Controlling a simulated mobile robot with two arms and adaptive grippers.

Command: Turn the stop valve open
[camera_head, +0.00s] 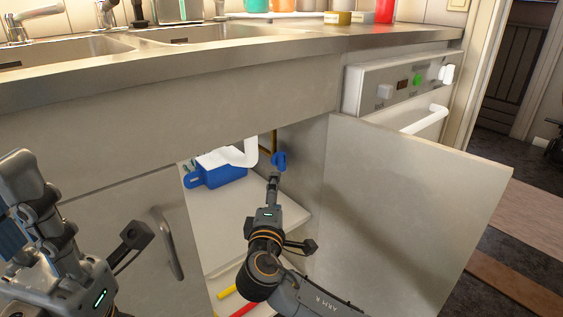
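The stop valve (279,161) is a small blue handle on a thin brown pipe inside the open cabinet under the sink. My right gripper (273,179) reaches into the cabinet, its narrow fingertips just below the valve handle. They overlap its lower edge in the picture, and I cannot tell whether they touch it. The fingers are seen nearly edge-on, so their opening is unclear. My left gripper (20,168) is raised at the left edge, in front of the counter and away from the valve. Its finger opening is also unclear.
The open cabinet door (415,215) stands to the right of my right arm. A white drain pipe (245,153) and a blue container (216,176) are left of the valve. A closed door with a handle (166,243) is at left. Red and yellow objects (229,292) lie low inside.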

